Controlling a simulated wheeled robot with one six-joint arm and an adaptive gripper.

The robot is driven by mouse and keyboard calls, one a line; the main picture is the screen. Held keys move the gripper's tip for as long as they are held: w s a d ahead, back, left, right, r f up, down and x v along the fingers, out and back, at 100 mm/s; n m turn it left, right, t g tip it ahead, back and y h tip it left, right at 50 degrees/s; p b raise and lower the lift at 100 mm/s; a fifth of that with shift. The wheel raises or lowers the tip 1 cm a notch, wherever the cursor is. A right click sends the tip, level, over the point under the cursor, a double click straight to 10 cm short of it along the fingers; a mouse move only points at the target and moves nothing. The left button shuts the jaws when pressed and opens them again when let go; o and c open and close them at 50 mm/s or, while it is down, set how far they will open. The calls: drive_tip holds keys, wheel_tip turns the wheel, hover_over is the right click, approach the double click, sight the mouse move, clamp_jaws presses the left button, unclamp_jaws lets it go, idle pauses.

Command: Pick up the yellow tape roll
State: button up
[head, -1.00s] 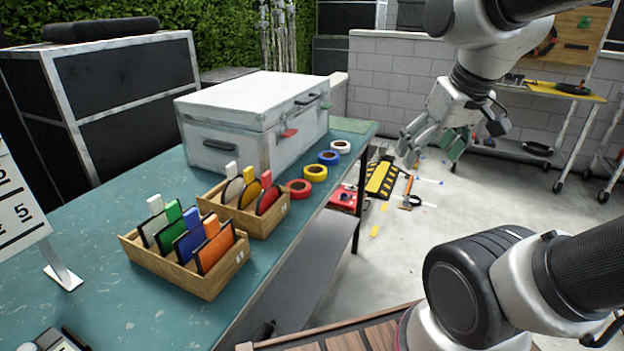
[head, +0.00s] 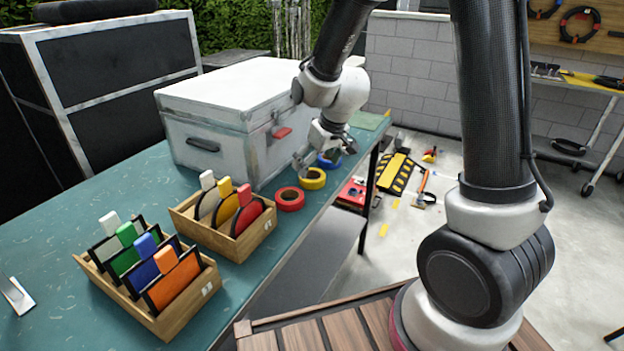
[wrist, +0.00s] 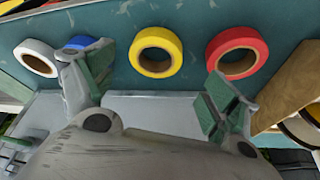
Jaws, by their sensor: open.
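The yellow tape roll (head: 312,179) lies flat on the teal table near its right edge, between the red roll and the blue roll. In the wrist view the yellow tape roll (wrist: 156,52) sits ahead of the gap between my fingers. My gripper (head: 322,158) is above the table edge, close to the yellow and blue rolls. In the wrist view my gripper (wrist: 158,98) has its green-padded fingers spread wide with nothing between them. The left finger partly covers the blue roll.
A red tape roll (head: 289,199), a blue tape roll (head: 329,160) and a white tape roll (wrist: 36,57) lie in the same row. A silver case (head: 215,145) stands behind them. A wooden divider box (head: 240,245) is nearer. A shelf lies below the table edge.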

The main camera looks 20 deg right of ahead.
sight(313, 173)
drive_tip(key=x, duration=0.5)
drive_tip(key=shift+w+d+f, duration=0.2)
drive_tip(key=shift+w+f, duration=0.05)
drive_tip(key=shift+w, duration=0.05)
drive_tip(key=shift+c, duration=0.5)
drive_tip(key=c, duration=1)
